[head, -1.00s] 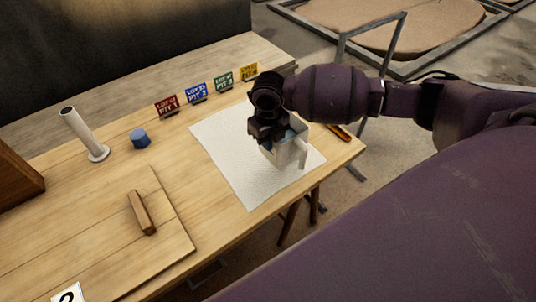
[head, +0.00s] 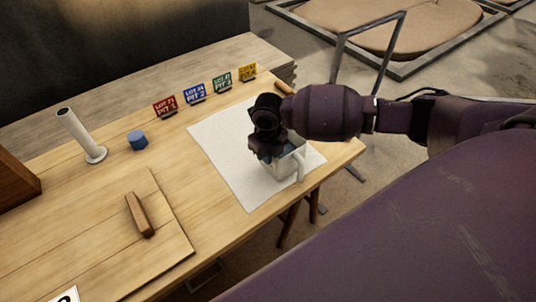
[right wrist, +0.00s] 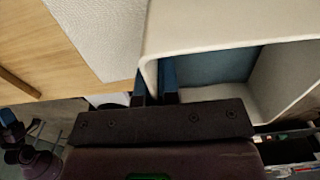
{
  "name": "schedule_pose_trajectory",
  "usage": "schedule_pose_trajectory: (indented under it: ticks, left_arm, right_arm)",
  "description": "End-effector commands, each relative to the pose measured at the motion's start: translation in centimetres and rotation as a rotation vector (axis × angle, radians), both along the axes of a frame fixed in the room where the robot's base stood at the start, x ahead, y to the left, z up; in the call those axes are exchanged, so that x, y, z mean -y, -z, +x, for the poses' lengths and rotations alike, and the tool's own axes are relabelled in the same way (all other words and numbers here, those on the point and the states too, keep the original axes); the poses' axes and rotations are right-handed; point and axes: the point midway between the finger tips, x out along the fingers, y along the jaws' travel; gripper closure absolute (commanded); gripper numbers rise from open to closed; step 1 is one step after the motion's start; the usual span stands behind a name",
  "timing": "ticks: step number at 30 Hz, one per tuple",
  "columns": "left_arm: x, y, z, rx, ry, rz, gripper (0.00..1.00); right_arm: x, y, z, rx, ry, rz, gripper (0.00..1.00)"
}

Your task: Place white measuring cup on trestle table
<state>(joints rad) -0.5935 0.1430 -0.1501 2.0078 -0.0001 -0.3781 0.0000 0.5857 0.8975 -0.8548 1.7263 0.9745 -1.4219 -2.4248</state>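The white measuring cup (head: 290,167) is a square-sided vessel with a handle on its right side. It is over the right part of the white cloth (head: 225,155) on the wooden trestle table (head: 100,205). My right gripper (head: 266,152) comes down on the cup from above. In the right wrist view its two blue-padded fingers (right wrist: 155,85) straddle the wall of the cup (right wrist: 200,30) and look closed on it. I cannot tell whether the cup's base touches the cloth. My left gripper is not in view.
Colored lot signs (head: 194,94) stand along the back. A white tube on a base (head: 82,135) and a blue block (head: 138,140) are at left. A wooden-handled piece (head: 139,215) lies on a board. The table's front edge is close to the cup.

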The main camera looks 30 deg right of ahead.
Motion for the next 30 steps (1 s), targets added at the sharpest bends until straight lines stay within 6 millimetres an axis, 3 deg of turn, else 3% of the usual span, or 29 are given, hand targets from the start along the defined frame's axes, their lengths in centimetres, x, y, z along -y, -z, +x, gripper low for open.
schedule_pose_trajectory:
  ticks: [17, 18, 22, 30]
  left_arm:
    - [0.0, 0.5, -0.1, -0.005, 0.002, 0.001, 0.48]
    - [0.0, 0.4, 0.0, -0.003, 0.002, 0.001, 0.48]
    - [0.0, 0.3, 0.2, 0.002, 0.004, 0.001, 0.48]
    - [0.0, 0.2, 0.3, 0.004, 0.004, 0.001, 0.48]
  right_arm:
    - [0.0, 1.5, -0.2, -0.007, 0.0, -0.001, 1.0]
    - [0.0, 1.7, -0.4, -0.01, 0.0, -0.001, 0.91]
    - [0.0, 1.7, -0.4, -0.01, 0.001, -0.002, 0.71]
    - [0.1, 1.6, -0.4, -0.011, 0.001, -0.003, 0.71]
